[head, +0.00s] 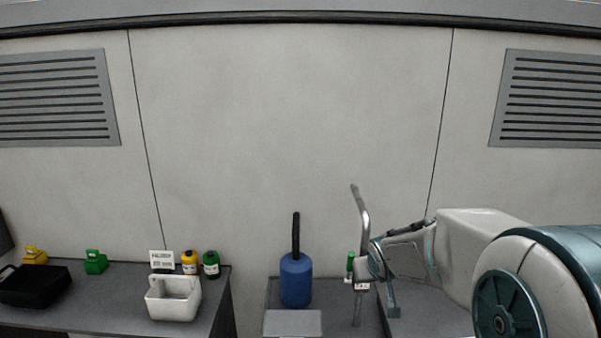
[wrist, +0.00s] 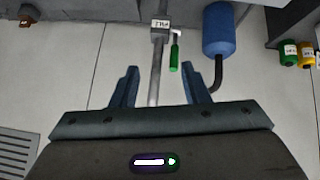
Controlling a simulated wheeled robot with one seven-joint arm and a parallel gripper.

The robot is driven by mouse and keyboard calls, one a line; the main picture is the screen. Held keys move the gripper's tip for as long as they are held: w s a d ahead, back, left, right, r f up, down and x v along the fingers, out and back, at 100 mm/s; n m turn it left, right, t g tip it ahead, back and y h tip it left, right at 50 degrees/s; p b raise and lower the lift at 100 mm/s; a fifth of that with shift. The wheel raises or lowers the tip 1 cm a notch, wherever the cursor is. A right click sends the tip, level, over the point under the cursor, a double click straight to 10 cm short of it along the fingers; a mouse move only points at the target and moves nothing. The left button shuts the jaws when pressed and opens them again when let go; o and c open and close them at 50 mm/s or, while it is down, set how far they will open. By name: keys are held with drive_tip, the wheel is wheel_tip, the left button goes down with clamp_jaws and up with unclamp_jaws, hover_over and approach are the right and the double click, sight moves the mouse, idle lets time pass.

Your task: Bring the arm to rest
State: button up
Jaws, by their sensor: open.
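My gripper (head: 383,284) is at the right of the head view, at the end of my outstretched arm. In the wrist view my gripper (wrist: 161,82) shows two blue-grey fingers spread apart, with nothing held between them. A grey metal pipe (head: 362,210) with a bent top stands just left of my gripper in the head view. In the wrist view the pipe (wrist: 155,75) shows in the gap between the fingers; contact cannot be told.
A blue barrel (head: 296,280) with a dark hose stands left of the pipe. A counter (head: 110,287) at the left holds a white caddy (head: 173,300), a black tray (head: 35,285), yellow and green bottles, a sign and small coloured items. The wall above is bare between two vents.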

drive_tip(key=s+a+g, duration=0.1)
drive_tip(key=s+g, duration=0.1)
drive_tip(key=s, duration=1.1)
drive_tip(key=s+a+r+m+g+y, duration=0.1)
drive_tip(key=s+a+g, duration=0.1)
drive_tip(key=s, duration=1.1)
drive_tip(key=shift+r, duration=0.2)
